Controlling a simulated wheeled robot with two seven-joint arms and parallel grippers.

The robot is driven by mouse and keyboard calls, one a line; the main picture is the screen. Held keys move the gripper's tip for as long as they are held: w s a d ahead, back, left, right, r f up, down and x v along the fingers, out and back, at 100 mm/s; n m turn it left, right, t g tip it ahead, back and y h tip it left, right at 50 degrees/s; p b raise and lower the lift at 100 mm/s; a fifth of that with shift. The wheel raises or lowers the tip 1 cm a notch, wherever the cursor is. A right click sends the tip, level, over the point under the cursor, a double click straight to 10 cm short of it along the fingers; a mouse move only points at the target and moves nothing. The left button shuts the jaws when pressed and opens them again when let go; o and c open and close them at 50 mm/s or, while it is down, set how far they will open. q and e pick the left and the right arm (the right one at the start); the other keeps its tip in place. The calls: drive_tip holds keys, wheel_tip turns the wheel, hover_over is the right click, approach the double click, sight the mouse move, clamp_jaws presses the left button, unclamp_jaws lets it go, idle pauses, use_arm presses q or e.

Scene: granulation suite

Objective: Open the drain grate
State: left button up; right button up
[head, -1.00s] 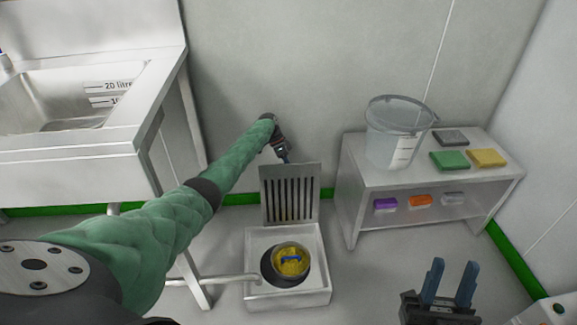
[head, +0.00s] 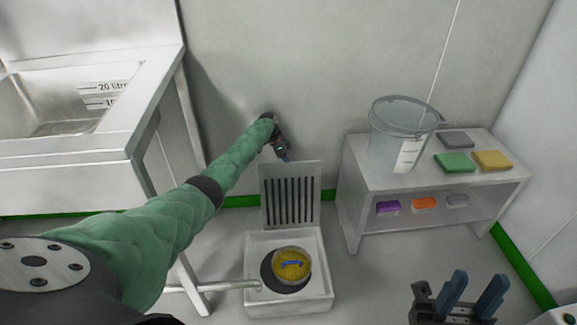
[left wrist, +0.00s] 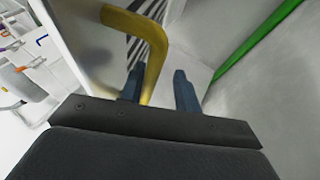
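The slotted drain grate (head: 291,167) stands about upright at the back edge of the white drain box (head: 318,300) in the head view. My left gripper (head: 284,157) is at the grate's top edge, mostly hidden there. In the left wrist view a yellow bent handle (left wrist: 153,60) passes between my left fingers (left wrist: 160,85), which stand apart with a gap beside it. My right gripper (head: 477,284) is open and empty at the lower right.
A sink (head: 80,150) on legs stands at the left, with a pipe (head: 215,287) running to the drain box. A low shelf unit (head: 375,180) at the right bears a clear bucket (head: 395,140) and coloured blocks. Floor between box and shelf is clear.

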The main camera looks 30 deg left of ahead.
use_arm(q)
drive_tip(key=shift+w+a, duration=0.15)
drive_tip(key=shift+a, duration=0.05)
drive_tip(key=shift+d, duration=0.25)
idle(0.4)
drive_tip(key=shift+r, duration=0.1)
